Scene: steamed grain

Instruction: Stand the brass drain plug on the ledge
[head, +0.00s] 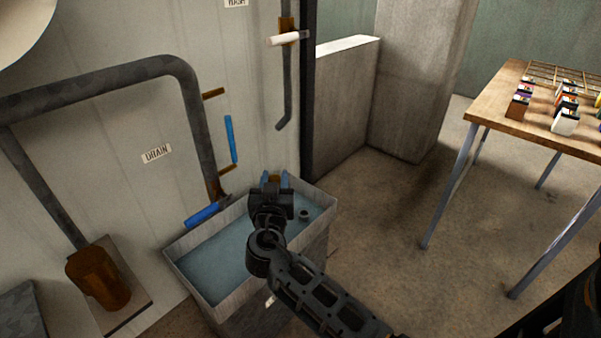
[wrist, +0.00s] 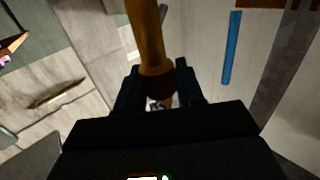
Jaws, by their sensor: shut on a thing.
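My gripper (head: 273,181) is over the far side of the grey water basin (head: 320,238), fingers pointing toward the wall. In the wrist view my gripper (wrist: 160,88) is shut on a brass-coloured rod, which I take for the brass drain plug (wrist: 149,40). The rod runs up out of the picture, with a dark rounded collar between the fingers. In the head view only a small brass patch (head: 273,178) shows between the fingertips; the rest is hidden. I cannot tell for sure which surface is the ledge; a low wall with a pale flat top (head: 346,45) stands behind.
A small dark ring (head: 304,215) shows in the basin's water. Pipes, a blue-handled lever (head: 204,216) and a blue bar (head: 231,139) are on the wall near my gripper. A wooden table (head: 497,102) with small boxes stands right. The floor between is clear.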

